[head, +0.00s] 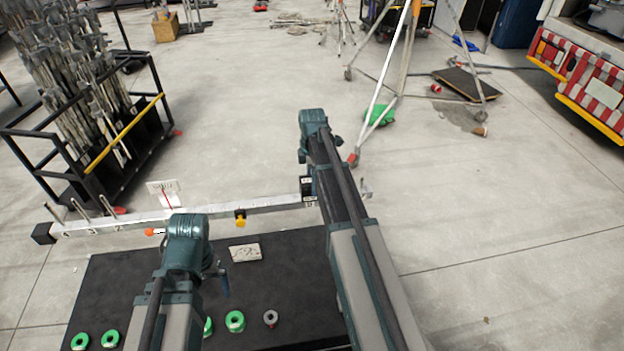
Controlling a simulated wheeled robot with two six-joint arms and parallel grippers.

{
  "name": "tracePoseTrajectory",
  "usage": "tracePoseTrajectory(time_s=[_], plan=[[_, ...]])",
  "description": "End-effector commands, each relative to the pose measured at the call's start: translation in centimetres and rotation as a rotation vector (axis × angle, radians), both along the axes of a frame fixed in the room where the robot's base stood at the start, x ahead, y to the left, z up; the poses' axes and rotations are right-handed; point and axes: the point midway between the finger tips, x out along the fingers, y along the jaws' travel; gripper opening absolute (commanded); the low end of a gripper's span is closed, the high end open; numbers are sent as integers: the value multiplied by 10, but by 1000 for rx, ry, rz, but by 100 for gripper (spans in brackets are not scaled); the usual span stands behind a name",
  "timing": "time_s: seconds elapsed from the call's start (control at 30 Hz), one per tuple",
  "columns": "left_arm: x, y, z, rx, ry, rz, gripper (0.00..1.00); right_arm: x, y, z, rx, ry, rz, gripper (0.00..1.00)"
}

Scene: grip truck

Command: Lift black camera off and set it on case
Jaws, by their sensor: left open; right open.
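A small black boxy thing with white labels (308,189), which looks like the black camera, sits at the pale beam beside my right arm; the arm partly covers it. A flat black surface (130,290) lies low in front of me and looks like the case top. My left gripper (222,282) points down over this surface, partly hidden by its own wrist. It is open, and nothing shows in it. My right arm reaches forward past the beam. Its gripper is hidden behind the arm, so its place relative to the camera cannot be told.
Green tape rolls (235,321) and a pale card (245,252) lie on the surface. A stand rack (85,120) is at left, a tripod (390,90) at back.

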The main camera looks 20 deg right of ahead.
Motion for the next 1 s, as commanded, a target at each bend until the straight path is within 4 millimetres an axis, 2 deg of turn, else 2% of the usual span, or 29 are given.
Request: tracePoseTrajectory(time_s=[0.03, 0.1, 0.43, 0.9, 1.0], plan=[[0, 0, -10, 0, 0, -1, 100, 0, 0, -10, 0, 0, 0, 100], [0, 0, -13, 1, 0, -3, 100, 0, 0, -13, 0, 0, 0, 100], [0, 0, -13, 1, 0, -4, 100, 0, 0, -13, 0, 0, 0, 100], [0, 0, -13, 1, 0, -3, 100, 0, 0, -13, 0, 0, 0, 15], [0, 0, -13, 1, 0, -3, 100, 0, 0, -13, 0, 0, 0, 0]])
